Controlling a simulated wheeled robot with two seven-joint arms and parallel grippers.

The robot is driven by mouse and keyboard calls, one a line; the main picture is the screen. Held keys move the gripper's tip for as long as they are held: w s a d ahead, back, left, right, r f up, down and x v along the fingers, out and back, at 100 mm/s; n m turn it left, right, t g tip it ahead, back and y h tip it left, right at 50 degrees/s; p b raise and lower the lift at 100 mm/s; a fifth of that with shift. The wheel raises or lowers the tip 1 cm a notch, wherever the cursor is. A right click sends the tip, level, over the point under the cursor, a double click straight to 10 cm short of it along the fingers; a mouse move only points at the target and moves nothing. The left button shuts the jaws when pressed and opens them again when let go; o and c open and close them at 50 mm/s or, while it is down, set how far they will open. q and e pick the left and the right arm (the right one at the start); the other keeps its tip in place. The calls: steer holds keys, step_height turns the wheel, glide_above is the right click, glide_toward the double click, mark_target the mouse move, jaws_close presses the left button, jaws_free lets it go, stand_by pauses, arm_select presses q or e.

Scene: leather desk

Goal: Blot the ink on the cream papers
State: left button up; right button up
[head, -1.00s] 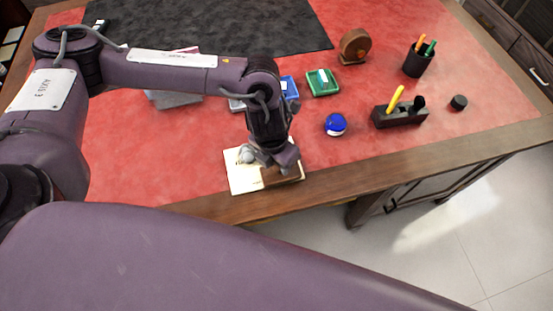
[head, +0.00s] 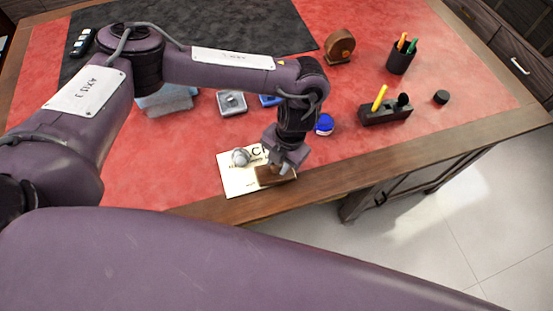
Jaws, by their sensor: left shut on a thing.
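A cream paper (head: 233,183) with dark printed letters lies near the front edge of the desk. My left gripper (head: 281,169) is over its right part, shut on a brown wooden block, perhaps a blotter (head: 264,177). The block is low over the paper's lower right; I cannot tell whether it touches. A grey round object (head: 240,157) sits on the paper's upper part, left of the gripper. Ink marks cannot be told from the print. The gripper and wrist hide part of the paper. My right gripper is not in view.
Behind the wrist are a grey tray (head: 231,102), a blue tray (head: 268,100) and a blue round object (head: 324,125). Farther right stand a black holder with a yellow stick (head: 385,115), a pen cup (head: 401,60), a tape-like wooden roll (head: 340,46) and a black lid (head: 441,97).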

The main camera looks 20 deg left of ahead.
mark_target(270, 172)
arm_select(q)
steer(key=shift+a, duration=0.1)
steer(key=shift+s+a+f+t+h, duration=0.1)
steer(key=shift+s+a+t+h, duration=0.25)
steer(key=shift+h, duration=0.25)
steer(key=shift+a+f, duration=0.1)
steer(key=shift+a, duration=0.05)
steer(key=shift+s+a+t+h, duration=0.1)
steer(key=shift+s+t+h, duration=0.05)
steer(key=shift+t+h, duration=0.25)
steer(key=shift+s+a+f+h+b, duration=0.1)
steer(key=shift+s+a+h+b, duration=0.1)
steer(key=shift+h+b, duration=0.15)
steer(key=shift+s+a+t+h+b, duration=0.1)
steer(key=shift+a+t+h+b, duration=0.25)
steer(key=shift+b, duration=0.15)
steer(key=shift+s+r+b, duration=0.1)
steer(key=shift+r+b, duration=0.1)
steer(key=shift+b, duration=0.1)
steer(key=shift+r, duration=0.1)
